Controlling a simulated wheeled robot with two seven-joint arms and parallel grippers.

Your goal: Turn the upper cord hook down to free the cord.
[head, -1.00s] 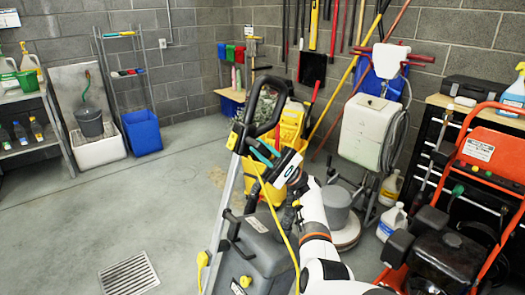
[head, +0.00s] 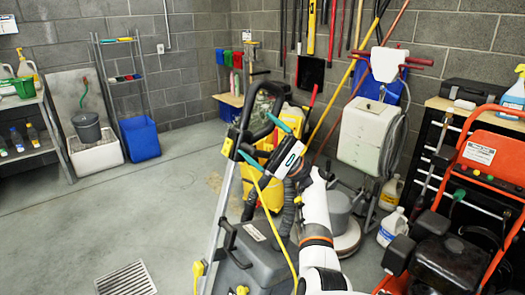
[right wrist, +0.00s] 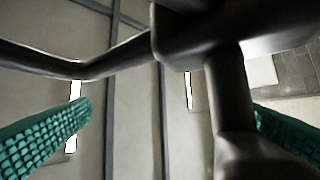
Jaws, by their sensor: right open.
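The cleaning machine (head: 262,262) stands in the middle foreground of the head view, with a tilted grey pole and a black loop handle (head: 241,112). A yellow cord (head: 274,224) runs from near the top of the pole down along the machine. My right gripper (head: 260,140) is open beside the upper pole, just below the loop. In the right wrist view a black post (right wrist: 230,90), seemingly the upper cord hook, stands between the teal fingers, nearer the right one. I cannot tell whether either finger touches it. My left gripper is not in view.
A white-tanked floor machine (head: 368,135) stands behind my right arm. An orange-framed machine (head: 480,155) and a black tool cabinet (head: 428,133) are at the right. A blue bin (head: 140,138) is at the far left. The floor at left, around a drain grate (head: 127,279), is clear.

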